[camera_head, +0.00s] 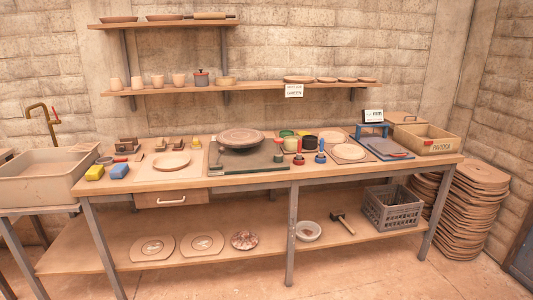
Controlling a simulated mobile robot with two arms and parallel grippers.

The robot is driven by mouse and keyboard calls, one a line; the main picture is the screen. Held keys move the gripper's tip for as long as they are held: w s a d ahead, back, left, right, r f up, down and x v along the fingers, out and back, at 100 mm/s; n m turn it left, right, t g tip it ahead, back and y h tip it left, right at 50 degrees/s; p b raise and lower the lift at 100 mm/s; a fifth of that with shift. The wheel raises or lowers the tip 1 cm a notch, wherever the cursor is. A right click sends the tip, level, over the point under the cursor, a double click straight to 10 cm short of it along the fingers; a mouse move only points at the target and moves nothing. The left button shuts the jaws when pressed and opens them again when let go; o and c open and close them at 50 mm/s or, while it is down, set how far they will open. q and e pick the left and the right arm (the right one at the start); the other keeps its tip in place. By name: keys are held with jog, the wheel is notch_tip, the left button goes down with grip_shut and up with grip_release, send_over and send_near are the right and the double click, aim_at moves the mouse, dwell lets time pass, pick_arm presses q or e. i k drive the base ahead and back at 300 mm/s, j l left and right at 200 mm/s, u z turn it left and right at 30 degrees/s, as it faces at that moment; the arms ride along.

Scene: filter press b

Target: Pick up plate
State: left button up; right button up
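Several plate-like things are in view, and I cannot tell which one the task names. A pale round plate (171,161) lies on a light board at the left of the workbench. A thicker round disc (241,137) sits raised on a dark green base near the bench's middle. A flat round piece (348,151) lies on a board to the right, with another pale disc (333,137) behind it. More flat plates (299,79) rest on the wall shelf. Neither of my grippers shows in this view.
A sink (50,175) stands left, stacked boards (470,210) right. Below, a grey crate (392,207) and a mallet (342,223) sit on the lower shelf. The front floor is clear.

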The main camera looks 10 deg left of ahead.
aim_at(169, 162)
jog(key=i+l+u, duration=0.1)
jog(key=i+u, duration=0.35)
jog(key=i+l+u, duration=0.15)
jog(key=u, duration=0.3)
jog(key=i+l+u, duration=0.55)
jog(key=l+u, duration=0.2)
jog(key=u, duration=0.15)
